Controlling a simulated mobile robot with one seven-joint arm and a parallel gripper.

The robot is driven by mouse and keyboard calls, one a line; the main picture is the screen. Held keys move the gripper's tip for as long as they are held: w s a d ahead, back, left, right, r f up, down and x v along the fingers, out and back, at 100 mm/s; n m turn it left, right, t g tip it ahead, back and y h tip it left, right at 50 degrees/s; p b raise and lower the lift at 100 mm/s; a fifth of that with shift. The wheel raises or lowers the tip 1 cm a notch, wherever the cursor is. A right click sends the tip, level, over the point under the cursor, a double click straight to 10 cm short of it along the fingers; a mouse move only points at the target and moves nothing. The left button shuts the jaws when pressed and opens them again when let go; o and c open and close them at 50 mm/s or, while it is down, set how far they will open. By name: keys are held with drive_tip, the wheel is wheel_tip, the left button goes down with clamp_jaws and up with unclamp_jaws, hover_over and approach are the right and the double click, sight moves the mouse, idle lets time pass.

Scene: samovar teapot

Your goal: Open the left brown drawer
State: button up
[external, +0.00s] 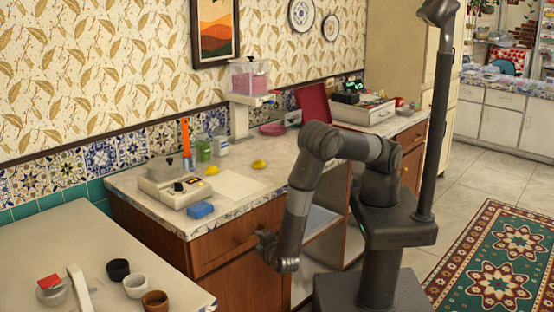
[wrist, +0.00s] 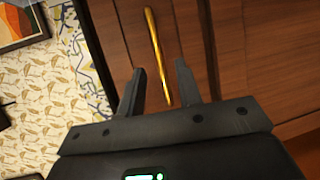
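The left brown drawer (external: 216,247) is the wooden front just under the marble-look counter, and it looks shut. In the wrist view its wooden front (wrist: 188,30) carries a long gold bar handle (wrist: 153,40). My gripper (external: 264,240) is low in front of the drawer in the external view. In the wrist view my gripper (wrist: 160,66) is open, with one dark finger on each side of the handle's lower part in the picture. I cannot tell whether the fingers touch the handle or the drawer front.
The counter (external: 245,187) above holds a scale-like appliance (external: 175,185), a blue sponge (external: 200,210) and yellow items. A brown cabinet door (external: 236,284) lies below the drawer. Open shelves (external: 322,218) stand to the right. A near table (external: 50,235) with small cups is at the left.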

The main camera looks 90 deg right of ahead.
drive_tip(key=x, duration=0.5)
drive_tip(key=shift+d, duration=0.1)
clamp_jaws()
idle(0.5)
